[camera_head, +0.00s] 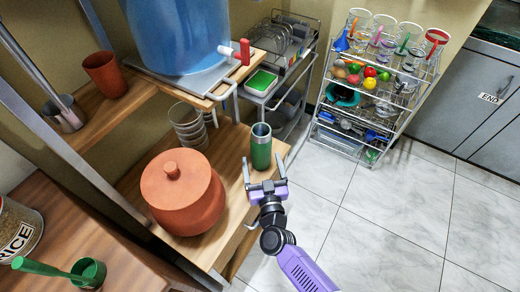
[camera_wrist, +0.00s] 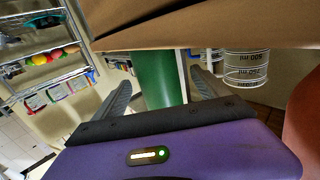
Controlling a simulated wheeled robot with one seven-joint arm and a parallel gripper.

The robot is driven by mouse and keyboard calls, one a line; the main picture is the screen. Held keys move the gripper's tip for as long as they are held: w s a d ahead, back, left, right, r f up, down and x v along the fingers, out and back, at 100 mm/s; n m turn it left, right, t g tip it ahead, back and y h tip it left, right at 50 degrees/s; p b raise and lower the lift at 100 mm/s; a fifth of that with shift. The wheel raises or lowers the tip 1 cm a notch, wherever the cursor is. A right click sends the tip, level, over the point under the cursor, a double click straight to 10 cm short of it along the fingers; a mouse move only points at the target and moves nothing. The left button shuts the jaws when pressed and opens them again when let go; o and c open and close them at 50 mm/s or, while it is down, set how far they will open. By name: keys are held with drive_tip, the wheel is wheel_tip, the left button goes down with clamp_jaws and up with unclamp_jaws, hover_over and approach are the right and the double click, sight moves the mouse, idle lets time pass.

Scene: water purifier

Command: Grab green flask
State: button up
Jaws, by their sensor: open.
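The green flask (camera_head: 261,147) stands upright near the right edge of the wooden shelf, with a metallic rim at its top. My gripper (camera_head: 264,168) is open just in front of it, its two fingers pointing toward the flask's lower part. In the wrist view the green flask (camera_wrist: 157,78) shows between the two spread fingers of my gripper (camera_wrist: 160,84), with a gap on each side. I cannot tell how far the fingertips reach along its sides. Its ends are cut off by a brown surface and my gripper body.
A lidded clay pot (camera_head: 183,195) stands left of the flask on the shelf (camera_head: 236,213). Stacked clear measuring cups (camera_head: 188,125) stand behind. The blue water container (camera_head: 178,35) is above. A wire rack (camera_head: 375,95) stands at the back right; the tiled floor right is clear.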

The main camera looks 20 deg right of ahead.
sight(261, 154)
drive_tip(key=shift+b+x, duration=0.45)
drive_tip(key=shift+x, duration=1.4)
drive_tip(key=shift+d, duration=0.15)
clamp_jaws()
